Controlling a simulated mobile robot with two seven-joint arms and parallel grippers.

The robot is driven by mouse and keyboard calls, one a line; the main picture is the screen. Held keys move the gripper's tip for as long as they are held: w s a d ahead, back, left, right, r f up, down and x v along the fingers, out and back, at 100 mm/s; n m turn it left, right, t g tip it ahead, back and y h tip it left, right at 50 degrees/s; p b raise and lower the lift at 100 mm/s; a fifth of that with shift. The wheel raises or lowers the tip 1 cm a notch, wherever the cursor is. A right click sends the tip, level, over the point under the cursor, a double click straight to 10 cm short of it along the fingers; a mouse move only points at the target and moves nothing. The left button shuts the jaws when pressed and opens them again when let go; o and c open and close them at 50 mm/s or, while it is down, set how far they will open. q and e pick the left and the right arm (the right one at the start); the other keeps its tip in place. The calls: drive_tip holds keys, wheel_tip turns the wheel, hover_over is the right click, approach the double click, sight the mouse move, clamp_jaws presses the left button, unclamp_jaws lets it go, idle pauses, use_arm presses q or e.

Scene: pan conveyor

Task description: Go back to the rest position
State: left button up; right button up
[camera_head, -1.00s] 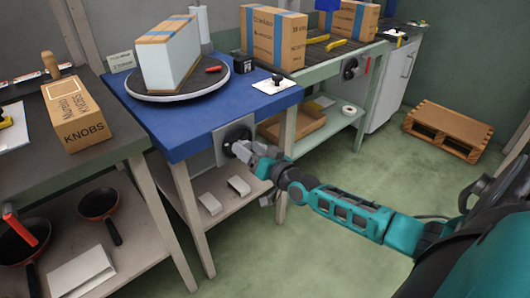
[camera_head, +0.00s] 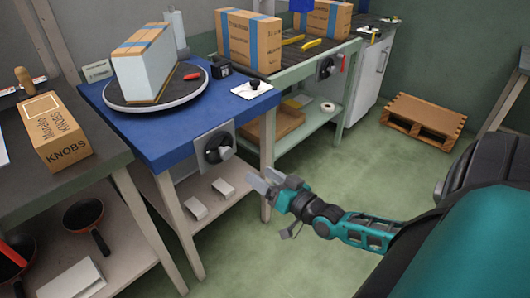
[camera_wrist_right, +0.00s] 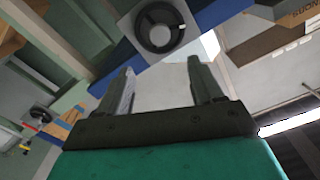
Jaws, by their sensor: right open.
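My right gripper (camera_head: 265,183) is open and empty in the head view. It hangs in free air in front of the blue table (camera_head: 165,150), to the right of and below the black round knob (camera_head: 216,147) on the table's front plate. In the right wrist view its two fingers (camera_wrist_right: 160,85) stand apart with nothing between them. The knob also shows there (camera_wrist_right: 159,28), beyond the fingertips and apart from them. My left gripper is in neither view.
A tall box (camera_head: 144,65) stands on the round turntable (camera_head: 120,105). A KNOBS box (camera_head: 52,135) sits on the left bench. Pans (camera_head: 85,215) lie on its lower shelf. A wooden pallet (camera_head: 424,117) lies on the floor at right. The floor ahead is clear.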

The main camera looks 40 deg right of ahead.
idle(0.4)
drive_tip(key=s+a+f+n+g+y, duration=0.1)
drive_tip(key=s+a+f+n+g, duration=0.1)
drive_tip(key=s+a, duration=0.35)
drive_tip(key=s+a+f+n+g, duration=0.2)
drive_tip(key=a+g, duration=0.1)
drive_tip(key=a, duration=0.6)
drive_tip(key=s+a+f+n+g+y, duration=0.1)
drive_tip(key=s+a+n+g, duration=0.15)
drive_tip(key=a, duration=0.45)
use_arm(q)
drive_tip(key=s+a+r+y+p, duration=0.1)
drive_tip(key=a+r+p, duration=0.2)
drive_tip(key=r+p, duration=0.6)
drive_tip(key=p, duration=0.4)
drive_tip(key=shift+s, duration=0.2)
use_arm(e)
drive_tip(key=s+d+r+h, duration=0.1)
drive_tip(key=s+d+r, duration=0.1)
drive_tip(key=r, duration=0.6)
drive_tip(key=shift+d+r, duration=0.25)
drive_tip(key=shift+d, duration=0.25)
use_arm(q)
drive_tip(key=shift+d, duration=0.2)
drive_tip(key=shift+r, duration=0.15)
